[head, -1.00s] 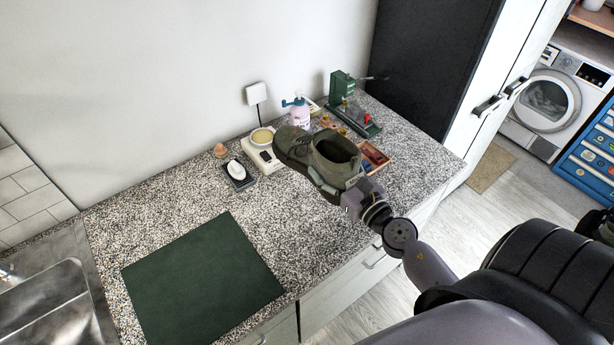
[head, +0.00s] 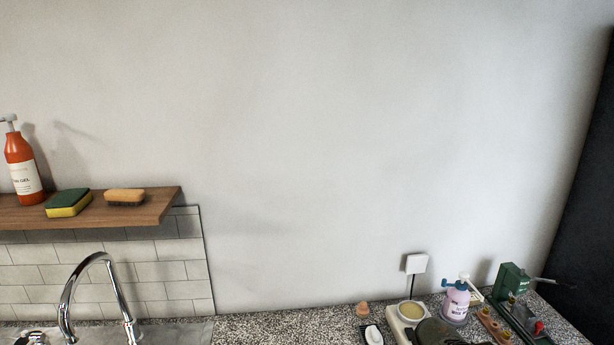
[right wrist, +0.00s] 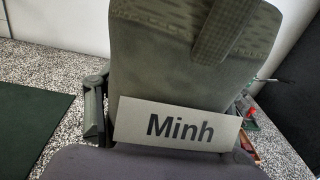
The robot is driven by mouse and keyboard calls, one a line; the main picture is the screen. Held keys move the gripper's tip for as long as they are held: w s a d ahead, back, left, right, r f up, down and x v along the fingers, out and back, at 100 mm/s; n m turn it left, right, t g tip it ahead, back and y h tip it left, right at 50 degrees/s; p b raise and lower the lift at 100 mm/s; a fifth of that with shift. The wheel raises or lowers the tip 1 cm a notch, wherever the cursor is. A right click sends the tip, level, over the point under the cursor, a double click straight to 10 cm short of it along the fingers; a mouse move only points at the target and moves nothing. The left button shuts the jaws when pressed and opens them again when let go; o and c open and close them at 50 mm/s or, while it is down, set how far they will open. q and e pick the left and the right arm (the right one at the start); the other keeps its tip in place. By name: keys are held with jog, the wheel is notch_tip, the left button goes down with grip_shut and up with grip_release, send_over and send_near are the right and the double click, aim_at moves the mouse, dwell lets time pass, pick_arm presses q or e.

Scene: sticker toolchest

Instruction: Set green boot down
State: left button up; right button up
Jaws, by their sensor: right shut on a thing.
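The green boot (right wrist: 190,65) fills the middle of the right wrist view, with a grey tag (right wrist: 180,124) reading "Minh" across it. My right gripper (right wrist: 170,97) is shut on the boot, with a dark finger showing at its left side. In the head view only the dark top of the boot (head: 438,333) shows at the bottom edge. Its sole is hidden, so I cannot tell its height above the counter. A dark green mat (right wrist: 30,122) lies on the counter left of the boot in the right wrist view. My left gripper is not in view.
The speckled counter (head: 285,328) carries a yellow-topped pot (head: 411,312), a spray bottle (head: 456,302) and a green press (head: 513,281) at the right.

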pick_arm(q)
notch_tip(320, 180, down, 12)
jog(key=b, duration=1.1)
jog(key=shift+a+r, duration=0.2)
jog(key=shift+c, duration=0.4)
pick_arm(e)
jog(key=s+a+f, duration=0.4)
jog(key=a, duration=0.2)
jog(key=s+a+f+h, duration=0.1)
jog(key=s+a+f, duration=0.2)
jog(key=a, duration=0.3)
jog(key=shift+s+a+f+m, duration=0.35)
jog(key=shift+a+f+m, duration=0.05)
jog(key=shift+f, duration=0.15)
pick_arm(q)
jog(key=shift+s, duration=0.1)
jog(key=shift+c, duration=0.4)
